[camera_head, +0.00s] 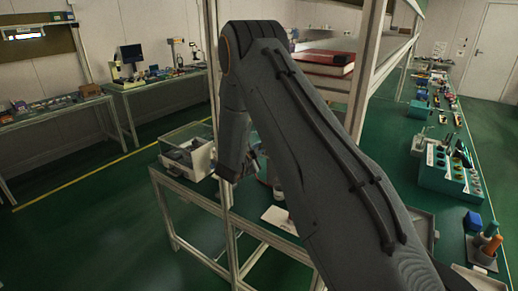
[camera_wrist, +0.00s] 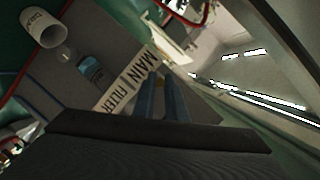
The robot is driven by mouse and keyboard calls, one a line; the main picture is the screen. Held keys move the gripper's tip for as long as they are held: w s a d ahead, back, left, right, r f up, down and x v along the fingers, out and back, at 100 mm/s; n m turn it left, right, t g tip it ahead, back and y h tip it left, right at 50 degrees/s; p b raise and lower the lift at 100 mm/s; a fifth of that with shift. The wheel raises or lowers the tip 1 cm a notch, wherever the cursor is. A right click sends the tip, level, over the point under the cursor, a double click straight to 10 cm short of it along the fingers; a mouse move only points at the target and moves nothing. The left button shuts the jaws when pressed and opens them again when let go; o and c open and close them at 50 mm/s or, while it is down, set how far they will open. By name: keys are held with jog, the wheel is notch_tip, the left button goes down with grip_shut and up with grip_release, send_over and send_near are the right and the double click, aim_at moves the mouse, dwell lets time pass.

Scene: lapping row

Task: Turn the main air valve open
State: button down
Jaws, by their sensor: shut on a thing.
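In the wrist view, a white label (camera_wrist: 128,78) reads "MAIN | FILTER" on a grey panel (camera_wrist: 72,82). The two dark blue-grey fingers of my gripper (camera_wrist: 163,92) reach to the panel beside the word "MAIN". They are close together and shut on the main air valve, whose handle is mostly hidden by them. A small yellowish part (camera_wrist: 157,72) shows at the fingertips. I cannot tell the angle of the handle. In the head view, my gripper (camera_head: 250,163) is low behind my arm, over the green bench, and the valve is hidden there.
In the head view, a clear-lidded box (camera_head: 188,150) stands left of my gripper. A metal shelf post (camera_head: 213,60) stands close to my arm.

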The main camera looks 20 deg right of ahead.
jog(key=shift+w+r, duration=0.25)
jog(key=shift+r, duration=0.25)
dwell(0.5)
jog(key=c, duration=2.1)
grip_release()
jog(key=shift+f, duration=0.1)
jog(key=shift+s+f, duration=0.15)
jog(key=shift+f, duration=0.05)
jog(key=shift+r, duration=0.1)
jog(key=shift+s+d+p+v, duration=0.1)
jog(key=shift+p+v, duration=0.1)
jog(key=shift+v, duration=1.3)
jog(key=shift+s+d+p+v, duration=0.1)
jog(key=shift+s+p+v, duration=0.05)
jog(key=shift+v, duration=1.3)
jog(key=shift+s+d+p+v, duration=0.1)
jog(key=shift+p+v, duration=0.1)
jog(key=shift+v, duration=1.3)
